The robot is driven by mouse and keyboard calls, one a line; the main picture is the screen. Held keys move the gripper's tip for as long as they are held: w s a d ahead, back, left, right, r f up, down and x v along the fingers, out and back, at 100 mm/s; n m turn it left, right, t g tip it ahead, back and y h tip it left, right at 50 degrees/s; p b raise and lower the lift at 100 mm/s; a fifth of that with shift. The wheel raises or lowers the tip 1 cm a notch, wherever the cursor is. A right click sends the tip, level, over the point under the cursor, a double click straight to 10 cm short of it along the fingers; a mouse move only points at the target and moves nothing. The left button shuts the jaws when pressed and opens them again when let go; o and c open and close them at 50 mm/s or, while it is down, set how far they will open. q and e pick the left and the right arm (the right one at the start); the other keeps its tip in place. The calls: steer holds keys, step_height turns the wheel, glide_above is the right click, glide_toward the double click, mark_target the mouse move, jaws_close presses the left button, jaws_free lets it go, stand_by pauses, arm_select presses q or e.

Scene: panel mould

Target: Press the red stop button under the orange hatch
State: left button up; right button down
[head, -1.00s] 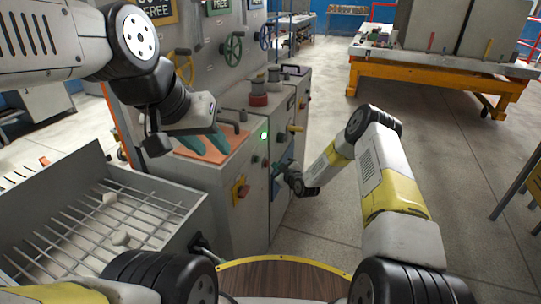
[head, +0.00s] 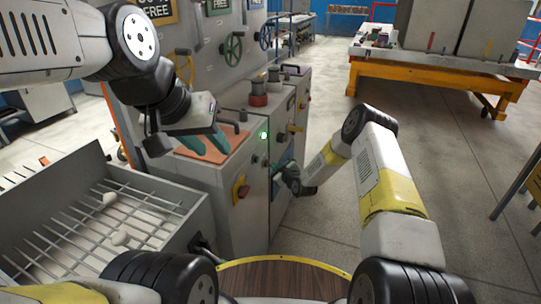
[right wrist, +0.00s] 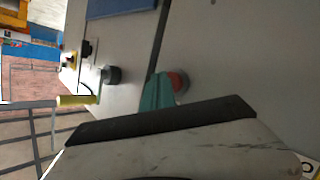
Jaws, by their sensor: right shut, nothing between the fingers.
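The orange hatch (head: 232,136) is a flat orange panel on top of the near grey cabinet, partly covered by my left gripper. My left gripper (head: 206,149) is over it with its teal fingers apart; contact cannot be told. My right gripper (head: 280,168) is low at the cabinet fronts. In the right wrist view its teal fingers (right wrist: 158,92) are together and empty. A round red button (right wrist: 179,82) with a grey collar is right beside their tips; touching or not is unclear. No red button shows under the hatch, and I cannot tell whether this one is the stop button.
A red-and-yellow switch (head: 240,189) and a lit green lamp (head: 264,135) are on the cabinet front. A yellow-handled crank (right wrist: 77,100) and black knob (right wrist: 110,75) are near the right gripper. A barred grey bin (head: 105,225) stands at left.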

steer(key=shift+w+a, duration=0.2)
steer(key=shift+a, duration=0.3)
stand_by(0.3)
stand_by(0.4)
steer(key=shift+s+d, duration=0.3)
steer(key=shift+d, duration=0.5)
steer(key=shift+d, duration=0.15)
steer(key=d, duration=0.1)
steer(key=s+d, duration=0.1)
steer(key=d, duration=0.2)
steer(key=shift+s+d, duration=0.3)
steer(key=shift+r, duration=0.1)
